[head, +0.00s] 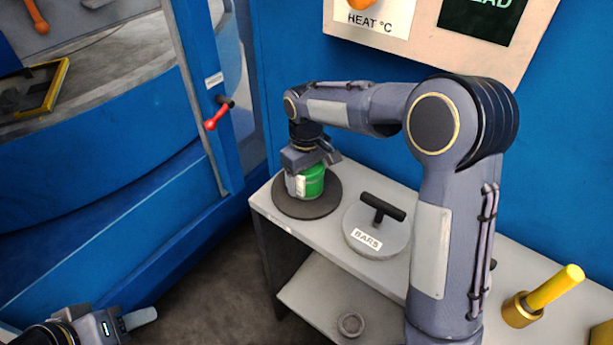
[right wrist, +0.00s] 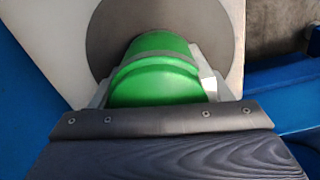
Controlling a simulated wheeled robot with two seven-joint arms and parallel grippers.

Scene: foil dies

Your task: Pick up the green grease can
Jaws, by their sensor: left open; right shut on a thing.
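The green grease can (head: 314,182) stands on a dark round mat (head: 307,209) at the left end of the grey bench. My right gripper (head: 305,180) comes down on it from above and is shut on it. In the right wrist view the green can (right wrist: 158,77) sits between the two pale fingers of the right gripper (right wrist: 155,90), with the dark mat (right wrist: 110,30) behind it. The can's underside is hidden, so I cannot tell whether it touches the mat. My left gripper (head: 140,318) is open and empty at the lower left, away from the bench.
On the bench (head: 263,208), a round grey weight labelled BARS (head: 372,243) with a black T-handle is right of the mat. A yellow-handled tool (head: 548,293) stands further right. A small ring (head: 351,324) lies on the lower shelf. A blue machine with a red lever (head: 218,115) is left.

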